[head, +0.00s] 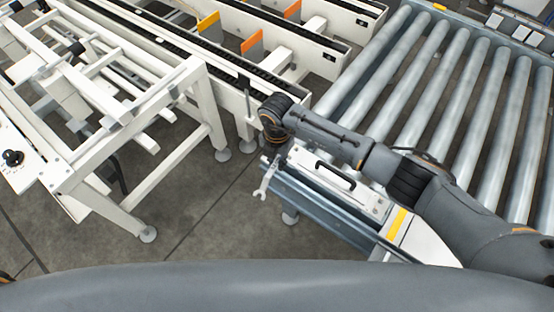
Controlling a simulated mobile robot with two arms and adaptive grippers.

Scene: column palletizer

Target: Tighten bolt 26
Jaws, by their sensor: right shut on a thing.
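My right gripper (273,143) hangs below my right wrist, beside the near left corner of the roller conveyor. It is shut on a light grey wrench (264,180), whose open forked end points down and towards me. The fingers are small and dark in this view, and partly hidden by the wrist. I cannot make out bolt 26 or its number. My left gripper is not in view.
The roller conveyor (437,78) fills the right side. A white panel with a black handle (335,176) lies under my right forearm. White machine frames (136,113) stand at left, with orange and yellow plates (252,47) behind. The floor (205,215) in front is clear.

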